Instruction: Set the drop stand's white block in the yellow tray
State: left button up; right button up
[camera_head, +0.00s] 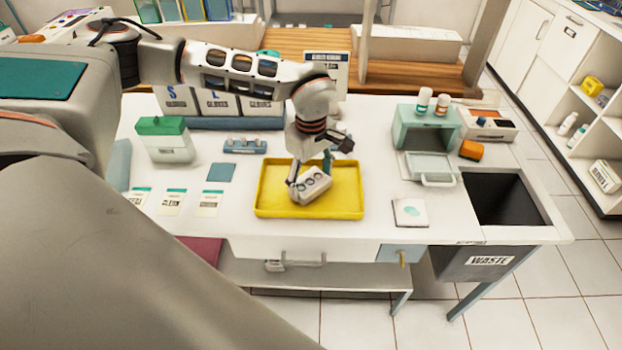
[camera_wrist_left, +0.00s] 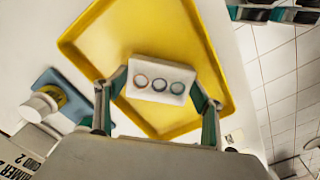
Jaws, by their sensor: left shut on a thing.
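The yellow tray (camera_head: 345,202) lies on the white table in the head view, and it fills much of the left wrist view (camera_wrist_left: 85,48). The white block (camera_head: 313,188) has a row of three round rings on its face; it also shows in the left wrist view (camera_wrist_left: 162,82). My left gripper (camera_head: 310,180) is shut on the white block, one finger at each end. The block is over the tray's middle; I cannot tell whether it touches the tray floor. It looks tilted in the head view.
A blue stand (camera_head: 244,146) with small items is behind the tray. Glove boxes (camera_head: 215,103) stand at the back. A green-lidded box (camera_head: 163,140) is at left. A green metal cabinet (camera_head: 425,138) and a waste opening (camera_head: 505,198) are at right.

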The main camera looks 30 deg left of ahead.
aim_at(311, 185)
pick_arm(q)
jog(key=shift+f, duration=0.1)
jog(key=o, duration=1.2)
jog(key=shift+o, duration=0.2)
notch_tip(311, 185, up, 12)
